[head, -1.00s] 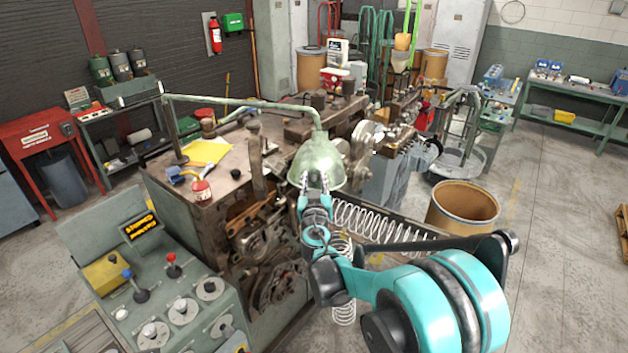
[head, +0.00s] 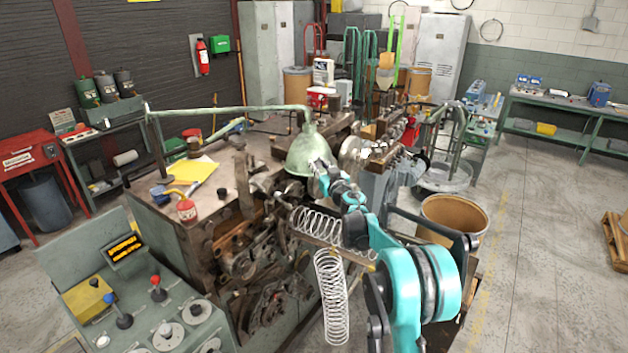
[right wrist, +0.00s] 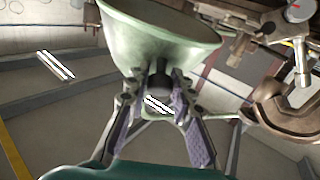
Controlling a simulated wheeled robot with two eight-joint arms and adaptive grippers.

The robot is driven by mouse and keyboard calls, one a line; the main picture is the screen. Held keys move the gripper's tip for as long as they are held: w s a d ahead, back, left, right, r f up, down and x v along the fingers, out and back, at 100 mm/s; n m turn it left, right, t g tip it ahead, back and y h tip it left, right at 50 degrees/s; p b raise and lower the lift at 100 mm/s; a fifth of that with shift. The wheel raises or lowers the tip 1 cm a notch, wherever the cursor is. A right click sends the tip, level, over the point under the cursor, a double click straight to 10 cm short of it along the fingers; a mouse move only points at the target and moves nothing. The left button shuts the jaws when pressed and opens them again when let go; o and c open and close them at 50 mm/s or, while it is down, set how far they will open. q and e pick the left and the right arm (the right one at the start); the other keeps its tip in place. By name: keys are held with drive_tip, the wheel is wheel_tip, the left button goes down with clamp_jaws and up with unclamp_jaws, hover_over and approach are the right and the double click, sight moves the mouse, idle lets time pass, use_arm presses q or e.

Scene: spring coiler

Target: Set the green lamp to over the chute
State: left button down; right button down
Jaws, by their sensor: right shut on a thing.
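The green lamp (head: 303,156) has a pale green bell shade hanging from a long jointed arm that comes from a post at the left of the bench. My right gripper (head: 320,165) is at the shade's lower right side. In the right wrist view the shade (right wrist: 160,45) is close above, and the fingers (right wrist: 160,95) are closed around a dark stem beneath it. A narrow sloping brown strip (head: 352,253) by the springs may be the chute; my right arm partly hides it. The shade hangs behind and left of it in the picture. My left gripper is not in view.
One coil spring (head: 318,226) lies by the strip and another (head: 331,297) hangs in front. A brown drum (head: 453,216) stands right of my arm. The coiler's shafts and discs (head: 360,155) are close beside the lamp. A control console (head: 140,300) stands front left. Open floor is right.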

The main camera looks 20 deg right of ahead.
drive_tip(key=shift+w+d+y, duration=0.25)
drive_tip(key=shift+w+y, duration=0.05)
drive_tip(key=shift+w, duration=0.45)
drive_tip(key=shift+w+d+r+n, duration=0.1)
drive_tip(key=shift+w+d+n, duration=0.05)
drive_tip(key=shift+n, duration=0.15)
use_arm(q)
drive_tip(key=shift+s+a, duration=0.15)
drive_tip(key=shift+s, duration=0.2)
use_arm(e)
drive_tip(key=shift+r, duration=0.2)
drive_tip(key=c, duration=1.5)
unclamp_jaws()
drive_tip(key=shift+o, duration=0.9)
drive_tip(key=shift+w+f, duration=0.15)
drive_tip(key=shift+w, duration=0.15)
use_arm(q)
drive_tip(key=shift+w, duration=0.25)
use_arm(e)
drive_tip(key=shift+s, duration=0.2)
drive_tip(key=s+d, duration=0.1)
drive_tip(key=s, duration=1)
drive_tip(key=shift+s+d, duration=0.3)
drive_tip(key=shift+s, duration=0.1)
